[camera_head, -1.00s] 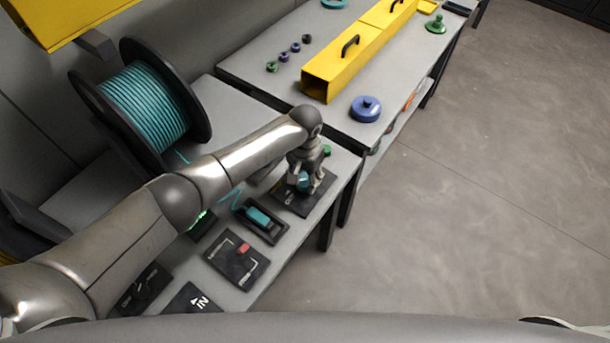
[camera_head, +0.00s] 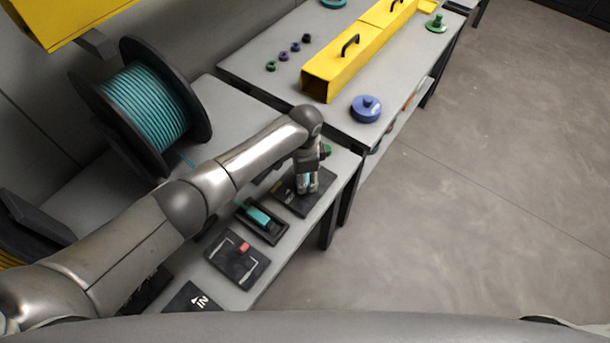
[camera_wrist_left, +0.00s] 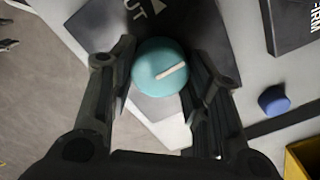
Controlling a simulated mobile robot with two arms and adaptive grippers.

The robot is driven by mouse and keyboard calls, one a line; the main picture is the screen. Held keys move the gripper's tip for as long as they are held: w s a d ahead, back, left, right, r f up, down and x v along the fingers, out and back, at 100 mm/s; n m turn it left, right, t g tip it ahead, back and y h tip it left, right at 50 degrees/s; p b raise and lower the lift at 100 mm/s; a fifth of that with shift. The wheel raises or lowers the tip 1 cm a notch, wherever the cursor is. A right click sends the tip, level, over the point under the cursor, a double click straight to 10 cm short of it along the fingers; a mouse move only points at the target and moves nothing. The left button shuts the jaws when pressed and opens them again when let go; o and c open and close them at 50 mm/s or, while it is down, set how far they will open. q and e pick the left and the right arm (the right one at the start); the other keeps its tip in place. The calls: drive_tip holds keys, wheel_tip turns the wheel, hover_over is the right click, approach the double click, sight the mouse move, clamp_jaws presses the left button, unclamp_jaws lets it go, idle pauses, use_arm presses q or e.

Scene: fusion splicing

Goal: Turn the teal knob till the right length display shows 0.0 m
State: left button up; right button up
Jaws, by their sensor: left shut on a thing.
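The teal knob (camera_wrist_left: 160,68) is round with a pale line across its top. In the left wrist view it sits between the two dark fingers on a black plate (camera_wrist_left: 185,30) with white lettering. My left gripper (camera_head: 307,187) points down over this black plate near the bench's right edge in the head view and is shut on the knob, which is mostly hidden there. The right length display cannot be made out; my left arm covers part of the bench. My right gripper is not in view.
A black tray with a teal piece (camera_head: 259,215) and a black plate with a red lever (camera_head: 244,247) lie close by. A teal cable spool (camera_head: 145,105) stands behind my arm. A yellow box (camera_head: 330,80) and a blue lidded pot (camera_head: 366,108) are on the far table.

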use_arm(q)
drive_tip(key=shift+m, duration=0.4)
drive_tip(key=o, duration=1)
wheel_tip(320, 180, up, 12)
idle(0.7)
